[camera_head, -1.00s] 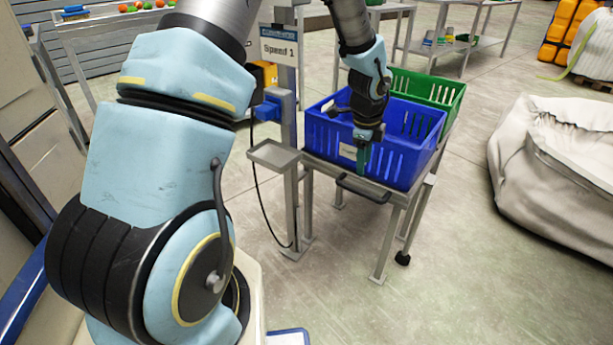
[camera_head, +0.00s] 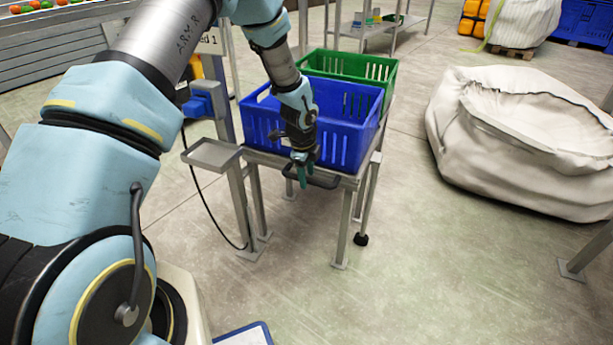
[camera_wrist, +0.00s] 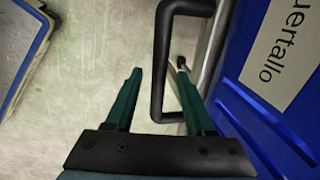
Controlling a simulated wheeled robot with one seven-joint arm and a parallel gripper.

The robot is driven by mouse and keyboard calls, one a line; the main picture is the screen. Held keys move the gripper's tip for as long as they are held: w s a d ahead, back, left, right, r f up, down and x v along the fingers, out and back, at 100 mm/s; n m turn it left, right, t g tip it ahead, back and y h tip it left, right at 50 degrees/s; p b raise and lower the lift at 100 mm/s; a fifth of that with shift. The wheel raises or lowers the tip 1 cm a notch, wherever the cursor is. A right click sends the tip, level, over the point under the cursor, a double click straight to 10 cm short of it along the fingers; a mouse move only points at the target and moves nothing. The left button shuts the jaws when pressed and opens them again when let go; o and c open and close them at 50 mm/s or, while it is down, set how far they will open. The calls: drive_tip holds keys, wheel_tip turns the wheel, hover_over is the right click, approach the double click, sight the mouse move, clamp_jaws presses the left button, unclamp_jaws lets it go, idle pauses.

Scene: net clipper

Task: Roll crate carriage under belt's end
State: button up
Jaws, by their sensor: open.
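The crate carriage is a grey metal frame (camera_head: 343,225) with a black handle (camera_head: 325,182) on its near side. A blue crate (camera_head: 345,145) and, behind it, a green crate (camera_head: 385,70) stand on it. My gripper (camera_head: 303,178) is at the handle, in front of the blue crate, with its fingers pointing down. In the wrist view its two green fingers (camera_wrist: 159,73) are open, one on each side of the handle's long bar (camera_wrist: 158,65). A gap shows on both sides of the bar. The fruit-bearing belt (camera_head: 60,38) is at the far upper left; its end is hidden.
A grey post with a small tray (camera_head: 210,153) and a hanging cable stands left of the carriage. A large white sack (camera_head: 530,140) lies to the right. Bare floor (camera_head: 440,270) is in front and between them. Shelving (camera_head: 380,22) stands behind.

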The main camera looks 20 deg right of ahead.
drive_tip(key=shift+f, duration=0.1)
drive_tip(key=shift+c, duration=0.2)
clamp_jaws()
idle(1.3)
